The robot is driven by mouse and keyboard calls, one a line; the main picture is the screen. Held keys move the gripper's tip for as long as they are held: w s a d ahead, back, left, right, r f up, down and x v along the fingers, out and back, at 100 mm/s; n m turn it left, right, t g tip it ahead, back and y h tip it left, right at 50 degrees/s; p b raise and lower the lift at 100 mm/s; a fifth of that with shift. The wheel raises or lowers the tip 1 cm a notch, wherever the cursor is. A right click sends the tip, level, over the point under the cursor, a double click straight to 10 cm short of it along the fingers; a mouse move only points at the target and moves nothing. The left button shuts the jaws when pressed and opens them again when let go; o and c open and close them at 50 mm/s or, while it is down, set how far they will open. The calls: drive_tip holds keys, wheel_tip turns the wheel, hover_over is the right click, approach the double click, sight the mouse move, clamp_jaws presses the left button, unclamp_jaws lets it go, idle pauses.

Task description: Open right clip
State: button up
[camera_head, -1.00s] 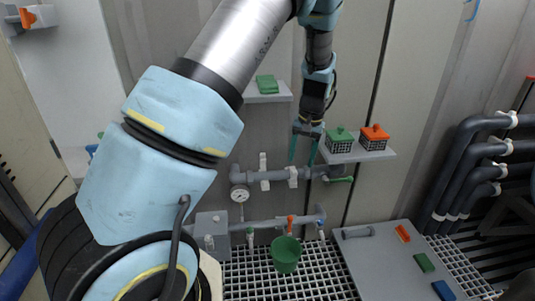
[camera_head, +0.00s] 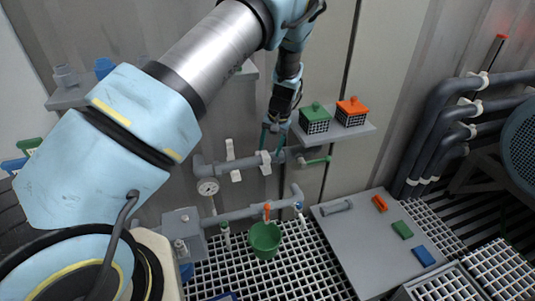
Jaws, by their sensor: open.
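A grey horizontal pipe (camera_head: 215,169) runs along the back wall with two white clips on it. The right clip (camera_head: 265,163) sits near the pipe's right part, and the left clip (camera_head: 230,150) is further left. My gripper (camera_head: 272,149) points down from above with its teal fingers apart. Its fingertips are at the right clip, overlapping it in the picture. I cannot tell whether they touch it. The fingers partly hide the clip and the pipe behind.
A shelf (camera_head: 357,135) with a green-lidded basket (camera_head: 315,120) and an orange-lidded basket (camera_head: 351,112) is close on the right. A grey panel (camera_head: 365,245) lies lower right.

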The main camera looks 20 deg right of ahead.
sight(269, 155)
drive_tip(key=shift+w+a+f, duration=0.1)
drive_tip(key=shift+a+f, duration=0.05)
drive_tip(key=shift+f, duration=0.8)
drive_tip(key=shift+w+a+f, duration=0.1)
drive_tip(key=shift+f, duration=0.8)
drive_tip(key=shift+s+d, duration=0.1)
clamp_jaws()
